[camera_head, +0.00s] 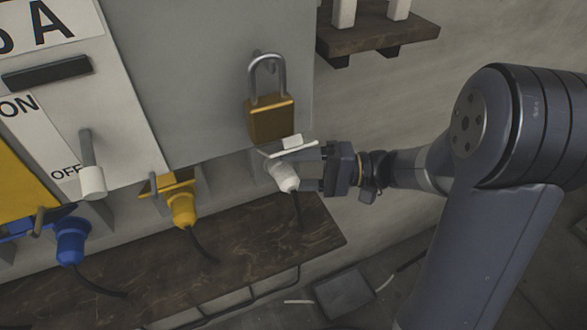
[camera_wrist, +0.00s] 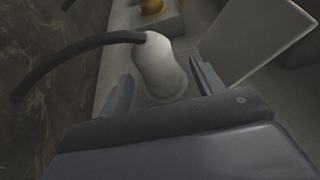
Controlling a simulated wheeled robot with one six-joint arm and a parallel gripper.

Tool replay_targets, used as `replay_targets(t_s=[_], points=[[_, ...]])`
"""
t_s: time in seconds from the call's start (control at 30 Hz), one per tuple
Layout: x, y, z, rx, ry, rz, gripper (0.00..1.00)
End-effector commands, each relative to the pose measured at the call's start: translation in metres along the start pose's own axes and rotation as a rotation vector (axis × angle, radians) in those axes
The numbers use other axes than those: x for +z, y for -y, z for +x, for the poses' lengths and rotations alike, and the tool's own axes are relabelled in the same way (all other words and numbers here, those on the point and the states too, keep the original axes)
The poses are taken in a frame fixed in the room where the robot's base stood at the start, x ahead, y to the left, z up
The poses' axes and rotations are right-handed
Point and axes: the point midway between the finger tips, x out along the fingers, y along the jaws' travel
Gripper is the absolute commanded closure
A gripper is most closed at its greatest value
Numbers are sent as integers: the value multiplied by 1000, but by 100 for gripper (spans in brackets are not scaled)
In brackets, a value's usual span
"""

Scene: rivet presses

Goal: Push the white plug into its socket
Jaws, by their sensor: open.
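The white plug (camera_head: 284,174) is at the right end of the row of plugs, under the grey cabinet, with a dark cable hanging from it. It also shows in the wrist view (camera_wrist: 158,66), where its cable leaves to the left. My gripper (camera_head: 300,175) is level with the plug on its right. In the wrist view my gripper (camera_wrist: 160,92) is open, with one finger on each side of the plug; I cannot tell whether either touches it. The white socket (camera_head: 291,146), with a raised flap, is just above the plug and is mostly hidden.
A yellow plug (camera_head: 183,207) and a blue plug (camera_head: 71,240) are to the left. A brass padlock (camera_head: 271,119) hangs just above. A dark marbled shelf (camera_head: 250,245) lies below, and another shelf (camera_head: 375,35) is at upper right.

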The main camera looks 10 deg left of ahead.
Motion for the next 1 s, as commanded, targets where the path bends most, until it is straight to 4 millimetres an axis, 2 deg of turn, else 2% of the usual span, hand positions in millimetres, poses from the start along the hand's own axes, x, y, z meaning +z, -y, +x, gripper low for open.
replay_targets(t_s=[0.4, 0.53, 0.7, 1.0], points=[[-1, -1, -72, 0, -6, 0, 37], [-1, 0, -90, 0, -4, -1, 37], [0, 0, -102, 0, -2, 0, 37], [0, 0, -103, 0, 0, 0, 37]])
